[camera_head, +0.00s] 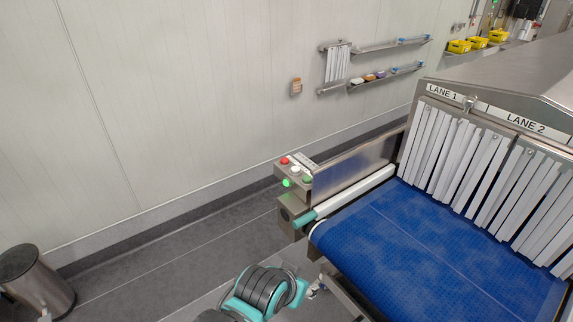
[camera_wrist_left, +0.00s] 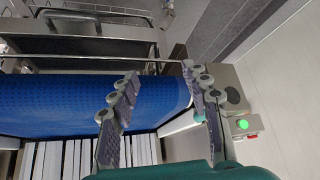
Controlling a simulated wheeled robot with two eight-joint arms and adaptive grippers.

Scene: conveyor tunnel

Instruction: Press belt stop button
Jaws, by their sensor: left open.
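The control box (camera_head: 293,178) sits at the near left corner of the conveyor. Its top carries a red button (camera_head: 284,160), a white button (camera_head: 294,169) and a green button (camera_head: 307,179), with a label strip beside them. A green light (camera_head: 287,183) glows on its front face. In the left wrist view the green light (camera_wrist_left: 242,124) shows at the right, with a bit of red beside it. My left gripper (camera_wrist_left: 160,70) is open and empty, its fingers apart, left of the light and clear of the buttons. My right gripper is not in view.
The blue belt (camera_head: 430,250) runs under white strip curtains (camera_head: 480,170) into the tunnel. A metal side guard (camera_head: 352,163) stands behind the box. A bin (camera_head: 36,280) stands at lower left.

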